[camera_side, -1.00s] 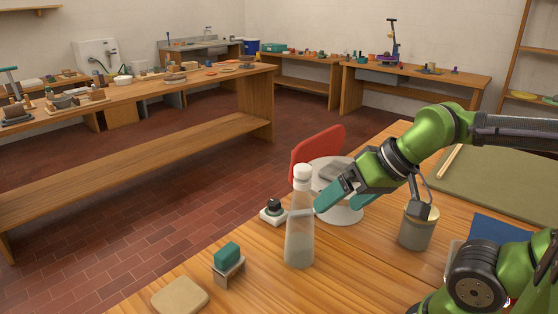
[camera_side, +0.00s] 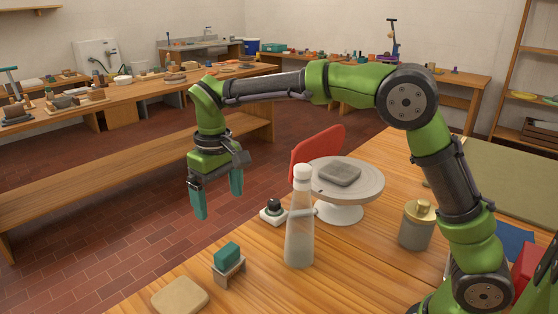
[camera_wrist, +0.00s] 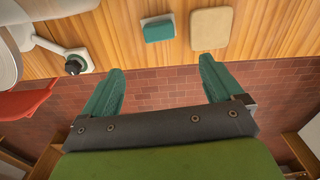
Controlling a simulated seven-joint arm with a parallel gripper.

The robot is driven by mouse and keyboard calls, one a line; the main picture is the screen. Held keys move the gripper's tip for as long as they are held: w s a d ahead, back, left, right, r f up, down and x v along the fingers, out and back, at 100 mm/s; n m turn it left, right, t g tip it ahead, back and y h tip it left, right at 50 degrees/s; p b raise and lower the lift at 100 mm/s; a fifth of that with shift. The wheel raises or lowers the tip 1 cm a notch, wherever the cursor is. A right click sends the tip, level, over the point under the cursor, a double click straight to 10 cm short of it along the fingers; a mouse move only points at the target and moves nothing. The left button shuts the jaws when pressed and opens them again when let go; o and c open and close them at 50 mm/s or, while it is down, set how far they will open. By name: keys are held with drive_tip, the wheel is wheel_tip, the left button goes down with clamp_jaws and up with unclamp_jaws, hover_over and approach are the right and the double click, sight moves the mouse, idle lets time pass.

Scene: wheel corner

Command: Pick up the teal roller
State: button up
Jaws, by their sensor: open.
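The teal roller (camera_side: 227,255) looks like a short teal block resting on a small grey stand (camera_side: 232,272) near the table's left edge. In the wrist view the roller (camera_wrist: 159,30) shows above the gap between my fingers, close to the table edge. My gripper (camera_side: 218,198) is open and empty, its teal fingers pointing down. In the side view it appears above and behind the roller, apart from it. In the wrist view my gripper's fingertips (camera_wrist: 162,66) lie over the brick floor just past the table edge.
A tan flat pad (camera_side: 180,296) lies beside the roller. A clear bottle with a white cap (camera_side: 300,235) stands to its right. Behind are a small dark-knobbed item (camera_side: 273,207), a round wheel (camera_side: 345,185) carrying a grey slab, and a red panel (camera_side: 315,150). A lidded jar (camera_side: 416,228) stands farther right.

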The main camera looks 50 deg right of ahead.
hover_over(226, 250)
wheel_tip(226, 250, down, 10)
drive_tip(key=shift+s+f, duration=0.1)
drive_tip(key=shift+f, duration=2.75)
drive_tip(key=shift+r, duration=0.1)
drive_tip(key=c, duration=1.5)
drive_tip(key=shift+r, duration=0.1)
drive_tip(key=shift+r, duration=0.6)
wheel_tip(226, 250, up, 2)
drive_tip(key=shift+r, duration=0.15)
drive_tip(key=s+d, duration=0.1)
drive_tip(key=s, duration=0.4)
drive_tip(key=s+d, duration=0.2)
drive_tip(key=s, duration=0.3)
drive_tip(key=s+d+r, duration=0.1)
drive_tip(key=s+d, duration=0.1)
drive_tip(key=s, duration=0.3)
drive_tip(key=shift+r, duration=0.1)
